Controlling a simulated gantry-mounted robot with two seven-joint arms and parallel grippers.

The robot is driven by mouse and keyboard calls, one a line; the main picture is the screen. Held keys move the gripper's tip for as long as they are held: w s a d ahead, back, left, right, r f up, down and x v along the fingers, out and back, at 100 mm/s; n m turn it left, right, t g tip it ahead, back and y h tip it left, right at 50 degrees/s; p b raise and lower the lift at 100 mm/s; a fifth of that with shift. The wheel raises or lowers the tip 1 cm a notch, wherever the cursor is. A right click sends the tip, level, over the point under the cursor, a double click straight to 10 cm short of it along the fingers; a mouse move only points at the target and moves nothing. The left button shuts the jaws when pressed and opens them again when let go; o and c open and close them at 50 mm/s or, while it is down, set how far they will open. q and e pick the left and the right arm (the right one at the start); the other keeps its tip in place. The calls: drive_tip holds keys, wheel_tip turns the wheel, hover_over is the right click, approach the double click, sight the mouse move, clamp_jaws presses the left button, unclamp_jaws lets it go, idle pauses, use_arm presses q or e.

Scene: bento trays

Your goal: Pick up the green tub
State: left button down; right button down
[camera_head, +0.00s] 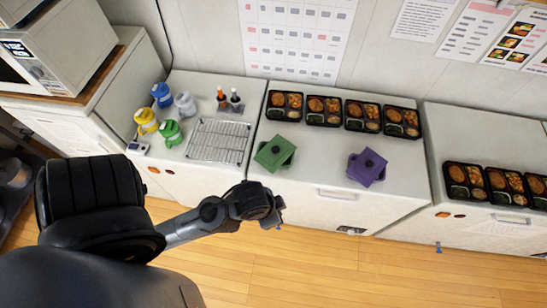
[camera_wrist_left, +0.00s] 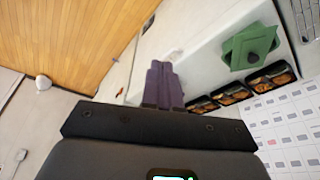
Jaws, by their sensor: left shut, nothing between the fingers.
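In the left wrist view the green tub (camera_wrist_left: 240,58) is at the upper right, apart from the fingers. My left gripper (camera_head: 274,218) is in front of the counter, toward the viewer from the green tub. Its fingers are closed together and empty in the left wrist view (camera_wrist_left: 162,68). My right gripper is not in view.
A purple tub (camera_head: 367,167) stands to the right on the same counter. Several bento trays (camera_head: 286,93) line the wall side. A wire rack (camera_head: 218,123) lies on the left, with a green bottle (camera_head: 171,132) beside it. The counter between the tubs is clear.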

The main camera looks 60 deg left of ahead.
use_arm(q)
drive_tip(key=c, duration=0.7)
unclamp_jaws()
drive_tip(key=shift+w, duration=0.1)
